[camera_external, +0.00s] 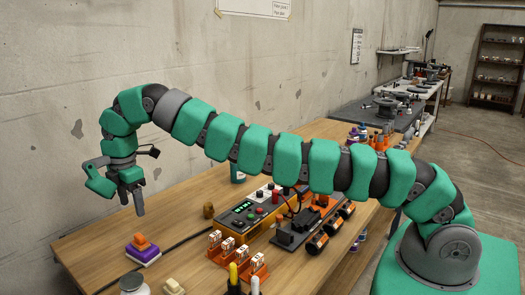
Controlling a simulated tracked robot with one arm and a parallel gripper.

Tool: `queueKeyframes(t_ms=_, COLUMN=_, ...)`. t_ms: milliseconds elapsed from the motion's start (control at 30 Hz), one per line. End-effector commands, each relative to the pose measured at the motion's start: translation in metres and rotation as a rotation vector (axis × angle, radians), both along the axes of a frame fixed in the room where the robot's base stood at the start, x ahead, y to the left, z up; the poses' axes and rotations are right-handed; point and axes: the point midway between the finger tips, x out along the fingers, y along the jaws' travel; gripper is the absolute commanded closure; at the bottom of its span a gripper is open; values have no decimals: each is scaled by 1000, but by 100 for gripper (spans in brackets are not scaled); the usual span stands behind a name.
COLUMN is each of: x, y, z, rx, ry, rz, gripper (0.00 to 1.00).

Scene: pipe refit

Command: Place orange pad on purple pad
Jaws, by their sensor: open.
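An orange pad (141,241) sits on top of a purple pad (143,252) with a white lower edge, near the table's left end. The two look stacked and in contact. My gripper (131,203) is open and empty, pointing down a short way above the orange pad, with a clear gap between them. Whether the orange pad is exactly centred is too small to tell.
The wooden table (85,246) carries a control box (245,212) with buttons, an orange rack (238,258) with white pieces, and several dark cylinders. A small brown object (208,210) stands near the box.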

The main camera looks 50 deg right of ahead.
Motion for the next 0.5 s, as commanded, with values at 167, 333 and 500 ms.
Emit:
queueKeyframes(t_ms=167, x=0, y=0, z=1, rx=0, ry=0, rz=0, gripper=34)
queueKeyframes(t_ms=333, x=3, y=-3, z=10, rx=5, ry=-15, rz=-17, gripper=34)
queueKeyframes(t_ms=500, x=18, y=-20, z=53, rx=32, ry=-87, rz=-108, gripper=34)
